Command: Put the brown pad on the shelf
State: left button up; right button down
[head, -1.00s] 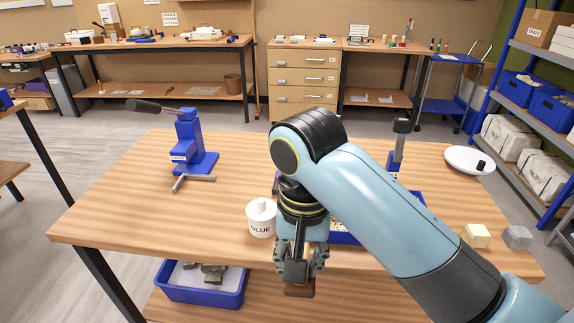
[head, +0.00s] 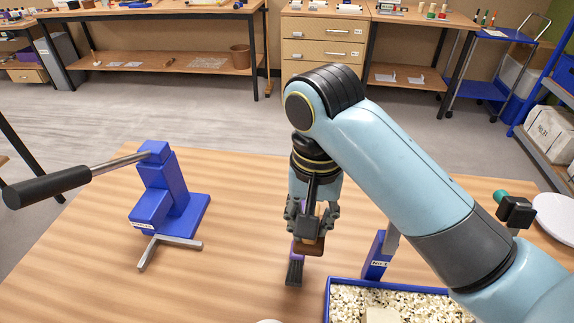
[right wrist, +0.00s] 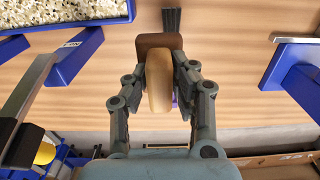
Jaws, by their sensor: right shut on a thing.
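The brown pad (head: 308,247) is a small dark-brown block held below my right gripper (head: 313,222), above the wooden table (head: 240,220). In the right wrist view the pad (right wrist: 160,41) has a pale rounded wooden grip (right wrist: 158,85), and my right gripper (right wrist: 160,80) is shut on that grip. Several shelves show: a low wooden one (head: 170,62) under the back bench, and a blue-framed rack (head: 545,110) at the right. Which one the task means I cannot tell. My left gripper is in neither view.
A brush with black bristles (head: 294,273) lies just below the pad. A blue press (head: 172,195) with a long lever stands at the left. A blue-rimmed tray of pale chips (head: 328,300), a blue stand (head: 376,258) and a white plate (head: 556,216) are at the right.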

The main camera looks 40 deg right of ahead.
jog(key=shift+w+a+f, duration=0.1)
jog(key=shift+a, duration=0.1)
jog(key=w+a+f, duration=0.2)
jog(key=w, duration=0.1)
jog(key=w+a+f, duration=0.2)
jog(key=w, duration=0.1)
jog(key=w+a+f+p, duration=0.1)
jog(key=w+a+f, duration=0.1)
jog(key=shift+w+a+f, duration=0.25)
jog(key=shift+w, duration=0.15)
jog(key=shift+w+f, duration=0.1)
jog(key=shift+f, duration=0.15)
notch_tip(320, 180, down, 4)
jog(key=shift+r+p, duration=0.15)
jog(key=shift+p, duration=0.3)
jog(key=c, duration=1.6)
grip_release()
jog(key=o, duration=0.5)
